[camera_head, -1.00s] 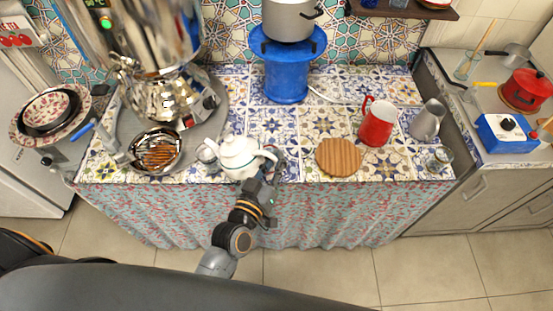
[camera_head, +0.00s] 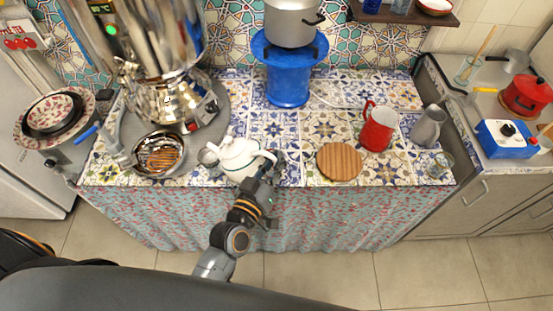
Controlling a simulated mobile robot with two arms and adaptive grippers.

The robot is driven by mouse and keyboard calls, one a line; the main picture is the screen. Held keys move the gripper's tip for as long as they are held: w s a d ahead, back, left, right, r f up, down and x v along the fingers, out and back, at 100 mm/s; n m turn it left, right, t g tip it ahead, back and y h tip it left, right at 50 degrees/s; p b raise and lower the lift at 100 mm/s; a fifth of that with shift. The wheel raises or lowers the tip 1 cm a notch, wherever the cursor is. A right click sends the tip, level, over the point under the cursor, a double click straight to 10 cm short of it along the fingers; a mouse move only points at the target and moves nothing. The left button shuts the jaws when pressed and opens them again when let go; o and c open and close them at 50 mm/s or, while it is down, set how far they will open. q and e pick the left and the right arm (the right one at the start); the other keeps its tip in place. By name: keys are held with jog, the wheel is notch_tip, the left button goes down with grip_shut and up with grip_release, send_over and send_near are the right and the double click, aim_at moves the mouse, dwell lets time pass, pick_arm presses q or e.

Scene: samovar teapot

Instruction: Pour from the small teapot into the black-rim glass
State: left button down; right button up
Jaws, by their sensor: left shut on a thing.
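The small white teapot (camera_head: 238,161) with a green-lined rim is at the front left of the tiled counter. My left gripper (camera_head: 269,166) is shut on the teapot's handle at its right side. The teapot's spout points left, toward a small glass (camera_head: 208,156) right beside it. The teapot looks slightly tilted; I cannot see any liquid. Another small glass (camera_head: 440,164) stands at the counter's right end. The rims are too small to tell which one is black. My right gripper is not in view.
A large shiny samovar (camera_head: 165,95) and a metal bowl (camera_head: 158,153) stand to the left. A blue stand (camera_head: 287,78) with a pot is behind. The middle tiles are clear.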

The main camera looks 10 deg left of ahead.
pick_arm(q)
jog(key=shift+a+r+n, duration=0.2)
jog(key=shift+r+n, duration=0.1)
jog(key=shift+r, duration=0.35)
jog(key=shift+w+r+p, duration=0.1)
jog(key=shift+p, duration=0.2)
dwell(1.4)
jog(key=shift+a+r+n+p, duration=0.2)
jog(key=shift+r+n+p, duration=0.15)
jog(key=shift+p, duration=0.25)
dwell(1.2)
dwell(0.5)
